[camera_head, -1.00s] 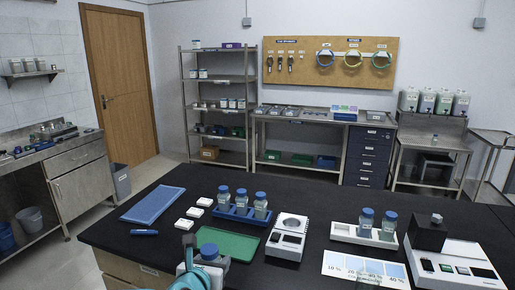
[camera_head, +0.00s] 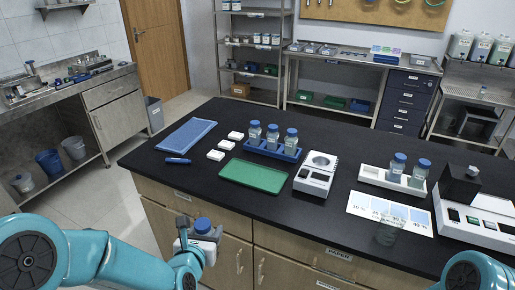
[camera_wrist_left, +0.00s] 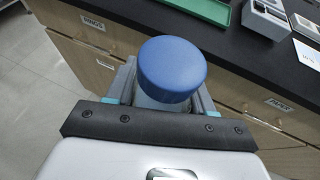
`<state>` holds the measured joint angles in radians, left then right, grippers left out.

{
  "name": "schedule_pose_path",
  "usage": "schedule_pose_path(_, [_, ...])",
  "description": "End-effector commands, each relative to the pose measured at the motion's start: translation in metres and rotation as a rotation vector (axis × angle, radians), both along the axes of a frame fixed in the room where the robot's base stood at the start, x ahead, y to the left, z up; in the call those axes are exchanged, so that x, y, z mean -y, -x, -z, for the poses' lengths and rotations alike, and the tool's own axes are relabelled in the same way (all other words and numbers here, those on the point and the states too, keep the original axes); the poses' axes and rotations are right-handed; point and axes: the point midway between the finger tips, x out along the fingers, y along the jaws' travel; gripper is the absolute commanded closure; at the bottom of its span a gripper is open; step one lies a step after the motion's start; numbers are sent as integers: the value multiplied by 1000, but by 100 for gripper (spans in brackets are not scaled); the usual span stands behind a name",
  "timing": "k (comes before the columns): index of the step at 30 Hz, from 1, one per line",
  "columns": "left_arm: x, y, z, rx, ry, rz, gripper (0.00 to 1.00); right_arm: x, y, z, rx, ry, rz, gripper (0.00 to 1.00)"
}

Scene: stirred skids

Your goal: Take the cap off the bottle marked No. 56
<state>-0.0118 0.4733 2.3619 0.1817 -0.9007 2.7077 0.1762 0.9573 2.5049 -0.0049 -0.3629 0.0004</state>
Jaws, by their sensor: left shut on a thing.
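My left gripper (camera_head: 203,240) is shut on a bottle with a blue cap (camera_head: 203,225). It holds the bottle upright in front of the bench drawers, clear of the black bench top. In the left wrist view the blue cap (camera_wrist_left: 172,68) sits on the bottle (camera_wrist_left: 160,101) between the fingers. No number can be read on the held bottle. Other blue-capped bottles stand on the bench: several in a blue rack (camera_head: 272,150) and two in a white rack (camera_head: 376,177). My right gripper is out of view; only part of my right arm shows at bottom right.
On the black bench (camera_head: 300,222) lie a green tray (camera_head: 253,175), a blue mat (camera_head: 187,135), white squares (camera_head: 215,155), a blue pen (camera_head: 177,161), a white device (camera_head: 314,180) and a strip chart (camera_head: 365,208).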

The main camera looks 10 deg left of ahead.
Motion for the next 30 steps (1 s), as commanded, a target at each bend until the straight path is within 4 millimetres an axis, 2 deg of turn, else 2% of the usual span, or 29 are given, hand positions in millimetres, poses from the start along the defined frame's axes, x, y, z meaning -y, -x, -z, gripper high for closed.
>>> schedule_pose_path(4, [6,2,3,0,-2,26,100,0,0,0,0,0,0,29])
schedule_pose_path(7, [20,10,12,-3,-1,94,100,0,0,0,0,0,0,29])
schedule_pose_path(15, [88,42,50,-4,2,420,100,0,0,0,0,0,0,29])
schedule_pose_path(21, [130,61,71,2,1,621,100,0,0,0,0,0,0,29])
schedule_pose_path(25, [145,68,79,4,0,695,100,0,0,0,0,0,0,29])
schedule_pose_path(26, [147,70,80,2,0,706,100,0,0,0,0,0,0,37])
schedule_pose_path(30, [152,72,82,4,0,729,100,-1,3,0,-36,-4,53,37])
